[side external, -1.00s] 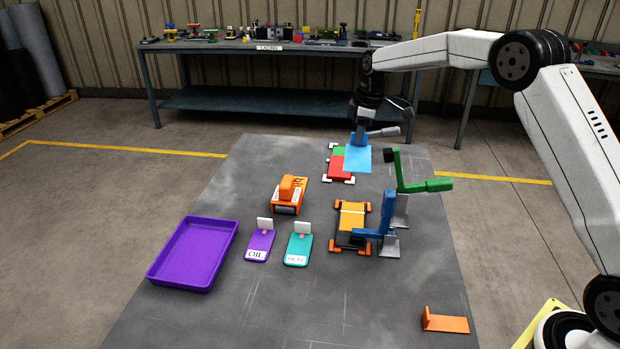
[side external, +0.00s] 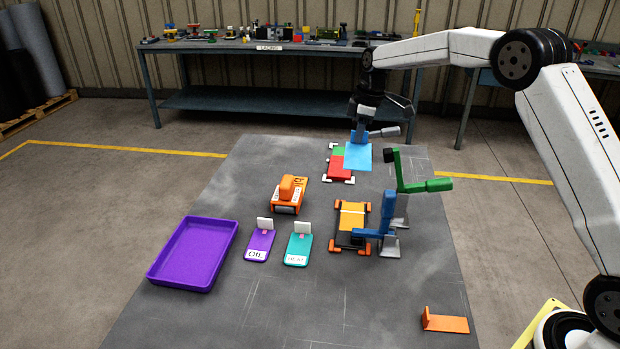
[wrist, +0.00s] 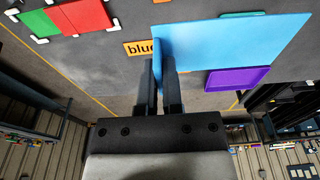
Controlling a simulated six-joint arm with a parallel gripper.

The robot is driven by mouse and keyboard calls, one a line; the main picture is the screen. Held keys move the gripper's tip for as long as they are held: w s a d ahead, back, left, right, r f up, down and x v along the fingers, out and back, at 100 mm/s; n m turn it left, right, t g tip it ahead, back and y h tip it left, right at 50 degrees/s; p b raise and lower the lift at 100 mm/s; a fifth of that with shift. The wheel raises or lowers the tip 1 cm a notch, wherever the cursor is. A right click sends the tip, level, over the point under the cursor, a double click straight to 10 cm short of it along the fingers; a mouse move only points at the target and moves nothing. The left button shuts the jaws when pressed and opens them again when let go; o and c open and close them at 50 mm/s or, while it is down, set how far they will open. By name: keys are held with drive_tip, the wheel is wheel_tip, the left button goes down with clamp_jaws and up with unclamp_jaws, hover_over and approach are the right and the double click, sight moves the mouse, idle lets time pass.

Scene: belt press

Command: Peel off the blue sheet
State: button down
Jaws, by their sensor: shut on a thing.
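The blue sheet (side external: 357,157) hangs from my gripper (side external: 360,128) at the far end of the table. In the wrist view my gripper (wrist: 165,68) is shut on an upright blue edge of the sheet (wrist: 235,42), which spreads flat to the right. A red and green two-part piece (side external: 340,167) lies in white corner brackets; it also shows in the wrist view (wrist: 85,15). In the side view the sheet overlaps its right part, but in the wrist view it is clear of the red and green. An orange label reading "blu" (wrist: 138,47) is partly hidden by the sheet.
A green-handled clamp (side external: 425,187) and a blue clamp (side external: 388,215) stand close on the right. An orange block (side external: 290,187), an orange-topped fixture (side external: 352,216), a purple tray (side external: 162,264) and purple and teal label plates (side external: 298,252) occupy the table. The front middle is clear.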

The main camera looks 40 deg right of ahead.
drive_tip(key=shift+s+a+r, duration=0.1)
drive_tip(key=shift+r, duration=0.6)
drive_tip(key=shift+s+a+r, duration=0.1)
drive_tip(key=shift+r, duration=0.6)
idle(0.7)
drive_tip(key=shift+r, duration=0.1)
wheel_tip(320, 180, up, 8)
idle(1.7)
